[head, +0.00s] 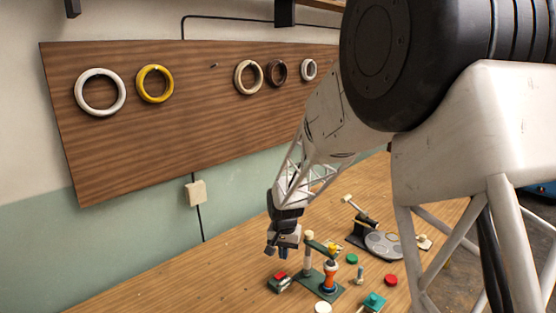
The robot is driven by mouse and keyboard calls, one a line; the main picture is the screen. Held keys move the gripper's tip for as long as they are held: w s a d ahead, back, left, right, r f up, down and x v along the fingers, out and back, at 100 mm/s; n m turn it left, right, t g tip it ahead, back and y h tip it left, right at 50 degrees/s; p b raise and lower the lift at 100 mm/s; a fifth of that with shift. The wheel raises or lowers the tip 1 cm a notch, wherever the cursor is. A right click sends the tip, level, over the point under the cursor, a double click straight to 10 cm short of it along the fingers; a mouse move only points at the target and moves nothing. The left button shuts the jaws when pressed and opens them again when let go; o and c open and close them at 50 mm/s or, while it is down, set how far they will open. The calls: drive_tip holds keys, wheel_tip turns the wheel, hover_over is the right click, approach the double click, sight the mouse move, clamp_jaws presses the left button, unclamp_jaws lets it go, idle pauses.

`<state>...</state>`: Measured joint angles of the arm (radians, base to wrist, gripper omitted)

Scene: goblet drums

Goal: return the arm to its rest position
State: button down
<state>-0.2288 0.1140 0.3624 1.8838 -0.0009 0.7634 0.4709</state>
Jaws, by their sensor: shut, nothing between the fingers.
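My arm reaches from the right side of the head view down over the wooden table (185,284). My gripper (275,251) hangs fingers-down above the table, left of a green stand (328,291). Its fingers are together, with nothing held between them. Part of the table on the right is hidden behind my arm.
The green stand holds an orange and dark goblet-shaped piece (329,274). Close below the gripper is a small block with a red top (280,275). A dark device with a grey plate (383,245) and several small discs lie around. Rings hang on a wooden wall board (190,140). The table's left part is clear.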

drive_tip(key=s+d+r, duration=0.6)
drive_tip(key=s+r, duration=0.3)
drive_tip(key=r, duration=0.1)
drive_tip(key=s+d+r+n, duration=0.1)
drive_tip(key=s+d+r, duration=0.2)
drive_tip(key=s, duration=0.7)
drive_tip(key=s+d+r+t, duration=0.1)
drive_tip(key=s+d, duration=0.3)
drive_tip(key=s, duration=0.6)
drive_tip(key=s+d+r+n+t, duration=0.1)
drive_tip(key=s+d+r, duration=0.2)
drive_tip(key=s, duration=0.8)
drive_tip(key=shift+d+r+n, duration=0.3)
drive_tip(key=shift+r, duration=0.55)
drive_tip(key=shift+w, duration=0.1)
